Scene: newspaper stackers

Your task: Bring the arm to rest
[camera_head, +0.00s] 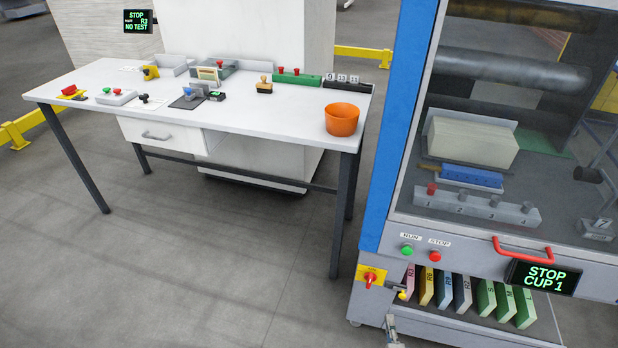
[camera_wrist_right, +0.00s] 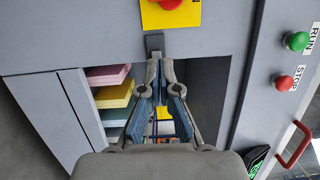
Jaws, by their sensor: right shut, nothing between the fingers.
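My right gripper (camera_head: 391,330) shows only as a small grey part at the bottom of the head view, in front of the machine's lower shelf. In the right wrist view my right gripper (camera_wrist_right: 156,72) is shut and holds nothing. Its fingertips are in front of the shelf opening, below a yellow plate (camera_wrist_right: 158,16) with a red knob. A dark grey tab (camera_wrist_right: 154,42) shows just beyond the fingertips; I cannot tell whether they touch it. My left gripper is in neither view.
The machine has a green RUN button (camera_head: 407,250), a red STOP button (camera_head: 435,256) and a protruding red handle (camera_head: 523,252). Several coloured plates (camera_head: 444,290) stand in its lower shelf. A white table (camera_head: 230,115) with an orange bucket (camera_head: 342,119) stands left. The floor between is clear.

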